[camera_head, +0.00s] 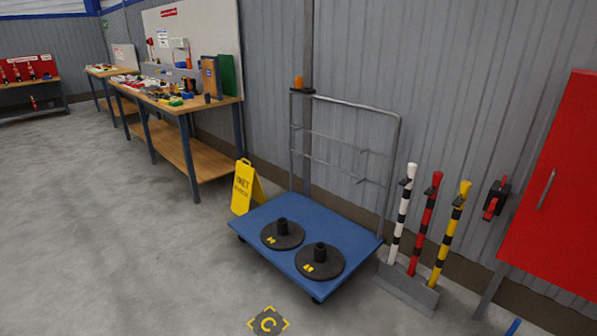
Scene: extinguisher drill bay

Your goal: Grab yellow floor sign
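The yellow floor sign (246,188) stands upright on the concrete floor, left of the blue platform cart and near the end of the wooden workbench. It is an A-shaped folding sign with dark lettering on its face. Its lower right part is close to the cart's back left corner; I cannot tell whether they touch. My gripper is not in view.
A blue platform cart (340,229) with a grey wire handle carries two black round bases (320,262). White, red and yellow posts stand in a grey holder (408,290) at right, beside a red cabinet (560,200). The workbench (203,155) is cluttered. Floor at left is clear.

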